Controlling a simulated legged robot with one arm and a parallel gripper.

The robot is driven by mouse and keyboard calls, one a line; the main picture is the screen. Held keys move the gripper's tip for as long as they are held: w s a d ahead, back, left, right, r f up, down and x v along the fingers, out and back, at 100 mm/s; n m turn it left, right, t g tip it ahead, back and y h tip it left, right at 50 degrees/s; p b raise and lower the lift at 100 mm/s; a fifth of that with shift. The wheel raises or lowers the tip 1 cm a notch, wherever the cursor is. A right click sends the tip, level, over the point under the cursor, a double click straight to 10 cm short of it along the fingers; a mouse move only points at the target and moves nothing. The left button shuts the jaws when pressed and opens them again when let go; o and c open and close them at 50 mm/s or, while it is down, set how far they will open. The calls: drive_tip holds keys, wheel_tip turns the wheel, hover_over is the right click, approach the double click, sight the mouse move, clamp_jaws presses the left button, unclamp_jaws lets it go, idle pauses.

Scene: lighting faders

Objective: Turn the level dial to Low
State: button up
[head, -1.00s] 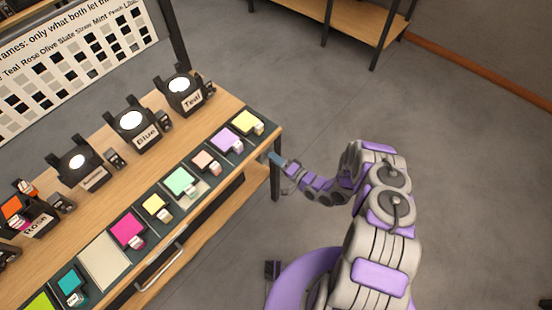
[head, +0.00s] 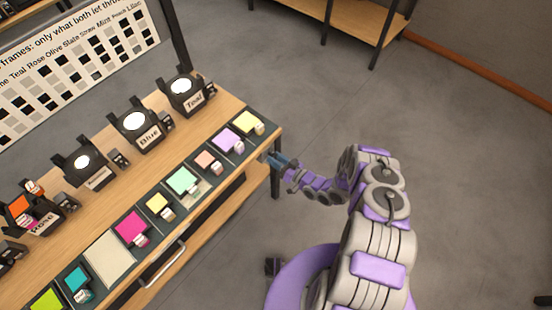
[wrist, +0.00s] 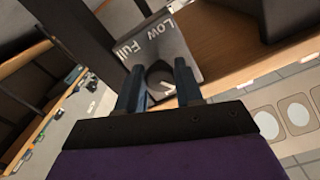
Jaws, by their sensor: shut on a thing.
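The level dial (wrist: 160,76) is a dark round knob on a grey panel (wrist: 146,52) in the wrist view. The panel carries the white words "Low" and "Full" beyond the knob. A pale mark shows near the knob's lower right side; I cannot tell whether it is the pointer. My gripper (wrist: 159,88) has one blue-grey finger on each side of the knob and is shut on it. In the head view my gripper (head: 270,158) is at the right end of the bench, and the dial is hidden there.
The wooden bench (head: 116,150) holds several black lamps, such as Teal (head: 186,92) and Blue (head: 135,128). Coloured squares, such as the magenta one (head: 131,228), line its front edge. A shelf (head: 345,18) stands at the back. The floor right of the bench is clear.

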drive_tip(key=n, duration=2.2)
drive_tip(key=shift+d+p, duration=0.15)
drive_tip(key=shift+p, duration=0.2)
drive_tip(key=o, duration=0.7)
drive_tip(key=shift+f, duration=0.1)
drive_tip(key=o, duration=0.3)
drive_tip(key=shift+w, duration=0.15)
drive_tip(key=shift+r, duration=0.2)
drive_tip(key=b+v, duration=0.1)
drive_tip(key=v, duration=1.6)
drive_tip(key=shift+d+f, duration=0.1)
drive_tip(key=shift+d, duration=0.05)
